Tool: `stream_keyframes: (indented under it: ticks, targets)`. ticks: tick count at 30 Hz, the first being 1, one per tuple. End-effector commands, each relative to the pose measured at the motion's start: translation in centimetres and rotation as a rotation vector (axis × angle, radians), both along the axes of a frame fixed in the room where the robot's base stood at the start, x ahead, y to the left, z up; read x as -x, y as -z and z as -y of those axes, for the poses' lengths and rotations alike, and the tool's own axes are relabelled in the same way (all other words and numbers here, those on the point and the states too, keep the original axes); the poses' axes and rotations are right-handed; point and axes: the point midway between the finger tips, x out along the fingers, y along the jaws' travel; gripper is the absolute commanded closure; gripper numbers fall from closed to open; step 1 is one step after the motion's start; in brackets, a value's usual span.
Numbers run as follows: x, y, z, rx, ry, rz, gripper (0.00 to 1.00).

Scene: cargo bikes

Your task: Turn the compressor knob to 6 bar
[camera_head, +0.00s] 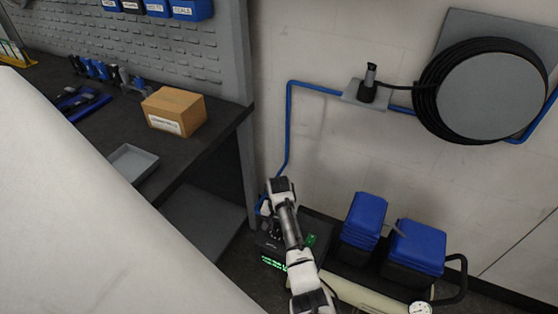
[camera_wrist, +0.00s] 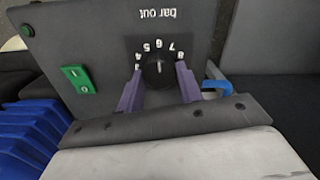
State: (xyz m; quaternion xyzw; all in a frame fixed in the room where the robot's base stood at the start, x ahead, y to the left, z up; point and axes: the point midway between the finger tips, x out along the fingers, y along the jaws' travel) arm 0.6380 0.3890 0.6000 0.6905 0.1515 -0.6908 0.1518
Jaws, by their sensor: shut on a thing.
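The compressor's dark control panel (camera_wrist: 100,35) fills the upper part of the wrist view and appears upside down, with the words "bar out". The black knob (camera_wrist: 158,72) sits in a dial with figures from 3 to 8. Its white mark is nearly upright in the picture, in line with the 6. My gripper (camera_wrist: 159,77) has its two purple fingers on either side of the knob, shut on it. In the head view my gripper (camera_head: 272,222) reaches down to the compressor (camera_head: 350,290), and my arm hides the knob.
A green switch (camera_wrist: 78,78) is on the panel left of the knob. Blue ribbed covers (camera_head: 418,247) and a pressure gauge (camera_head: 420,308) are on the compressor. A workbench (camera_head: 190,150) with a cardboard box (camera_head: 174,110) stands left. A hose reel (camera_head: 490,90) hangs on the wall.

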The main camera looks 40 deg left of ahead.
Motion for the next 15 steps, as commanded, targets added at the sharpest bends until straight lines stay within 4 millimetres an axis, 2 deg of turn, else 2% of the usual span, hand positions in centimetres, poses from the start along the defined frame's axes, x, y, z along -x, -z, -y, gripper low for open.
stream_keyframes:
  ticks: [10,11,15]
  targets:
    - [0.05,0.08,0.15,0.005,0.002,-0.003,0.87]
    - [0.05,0.08,0.15,0.005,0.002,-0.003,0.6]
    - [0.03,0.05,0.1,0.003,0.001,-0.002,0.43]
